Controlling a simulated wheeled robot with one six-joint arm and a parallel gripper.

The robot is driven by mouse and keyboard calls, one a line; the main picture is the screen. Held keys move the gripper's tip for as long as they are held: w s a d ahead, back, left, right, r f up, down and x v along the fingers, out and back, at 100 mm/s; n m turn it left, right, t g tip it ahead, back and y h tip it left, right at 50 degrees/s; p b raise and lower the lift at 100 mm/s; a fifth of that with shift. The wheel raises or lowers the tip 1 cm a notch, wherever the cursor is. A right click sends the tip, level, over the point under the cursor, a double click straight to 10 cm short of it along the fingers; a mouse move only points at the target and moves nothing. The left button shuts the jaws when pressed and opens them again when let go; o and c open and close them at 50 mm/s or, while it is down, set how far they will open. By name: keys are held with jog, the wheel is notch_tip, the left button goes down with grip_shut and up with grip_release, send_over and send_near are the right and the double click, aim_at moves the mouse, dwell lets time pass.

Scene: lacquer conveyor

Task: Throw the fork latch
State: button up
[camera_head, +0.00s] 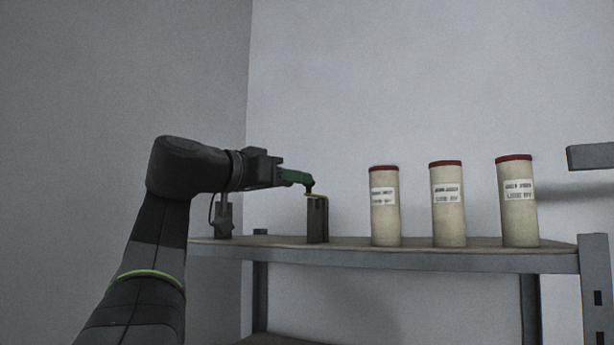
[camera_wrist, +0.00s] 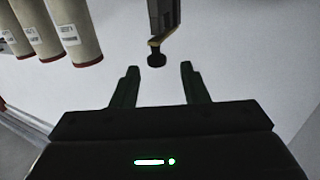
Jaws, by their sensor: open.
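The latch is a dark upright post (camera_head: 317,222) on the shelf with a thin brass-coloured piece (camera_head: 316,195) at its top and a small black knob (camera_wrist: 156,60). The wrist view appears upside down, with the post (camera_wrist: 163,15) at the top and the brass piece (camera_wrist: 155,42) above the knob. My gripper (camera_head: 304,180) reaches the latch from the left at knob height. In the wrist view my gripper (camera_wrist: 158,68) is open, with the knob centred just ahead of the gap between its green fingertips. I cannot tell whether the fingers touch it.
Three cream canisters with red lids, the nearest being this one (camera_head: 385,208), stand right of the latch. A small dark fixture (camera_head: 223,218) stands at the shelf's left end. The metal shelf (camera_head: 440,262) has bare room between latch and canisters. A grey bar (camera_head: 592,157) juts in at right.

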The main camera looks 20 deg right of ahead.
jog(key=x, duration=0.2)
jog(key=p+x, duration=0.1)
jog(key=x, duration=0.1)
jog(key=shift+s+d+r, duration=0.15)
jog(key=shift+s+d, duration=0.05)
jog(key=shift+s, duration=0.05)
jog(key=shift+w+d, duration=0.2)
grip_shut()
